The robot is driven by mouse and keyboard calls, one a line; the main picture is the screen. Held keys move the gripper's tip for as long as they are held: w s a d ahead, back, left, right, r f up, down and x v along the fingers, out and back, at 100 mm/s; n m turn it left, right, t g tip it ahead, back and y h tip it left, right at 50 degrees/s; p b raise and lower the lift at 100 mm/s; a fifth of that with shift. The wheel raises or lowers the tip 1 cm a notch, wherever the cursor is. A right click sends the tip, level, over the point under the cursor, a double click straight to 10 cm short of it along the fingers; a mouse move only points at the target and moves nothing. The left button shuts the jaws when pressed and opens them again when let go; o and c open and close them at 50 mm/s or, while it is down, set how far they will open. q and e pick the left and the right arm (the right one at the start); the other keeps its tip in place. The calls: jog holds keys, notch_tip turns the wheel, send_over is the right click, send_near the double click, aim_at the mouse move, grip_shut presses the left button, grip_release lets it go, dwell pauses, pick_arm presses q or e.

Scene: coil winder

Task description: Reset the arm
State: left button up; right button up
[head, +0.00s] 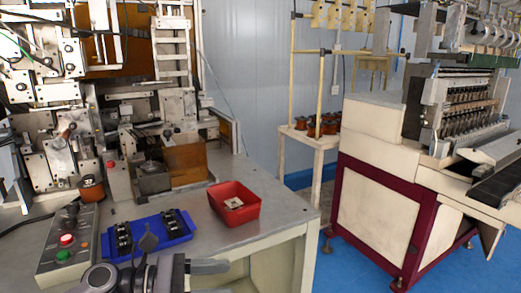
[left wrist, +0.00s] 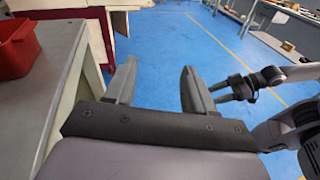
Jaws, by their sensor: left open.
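My left gripper (head: 220,280) is at the bottom edge of the head view, pointing right, low in front of the bench and partly cut off. The left wrist view shows its two fingers (left wrist: 158,75) spread apart, with only blue floor between them. It is open and empty. My other arm shows at the right of the left wrist view, and what looks like my right gripper (left wrist: 238,90) is at its end, small and dark. The right arm does not show in the head view.
The grey bench (head: 262,220) holds a red bin (head: 233,204), a blue tray (head: 150,233) with black parts, a button box (head: 68,243) and the winding machine (head: 60,95). A cream and maroon machine (head: 378,200) stands right. Blue floor (head: 340,265) lies open between.

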pick_arm(q)
jog(key=s+a+f+m+t+y, duration=0.2)
jog(key=s+a+f+m+y, duration=0.2)
jog(key=s+f+m, duration=0.2)
jog(key=s+a+f+m+t+y, duration=0.2)
jog(key=s+a+f+m+y, duration=0.2)
jog(key=f+m, duration=0.4)
jog(key=s+a+f+m+t+y, duration=0.2)
jog(key=s+a+f+m+y, duration=0.2)
jog(key=f, duration=0.8)
jog(key=s+m+y, duration=0.2)
jog(key=s+m, duration=0.1)
jog(key=s, duration=0.1)
jog(key=shift+s+f+m+t, duration=0.15)
jog(key=shift+s+m+t, duration=0.15)
jog(key=shift+s+m, duration=0.1)
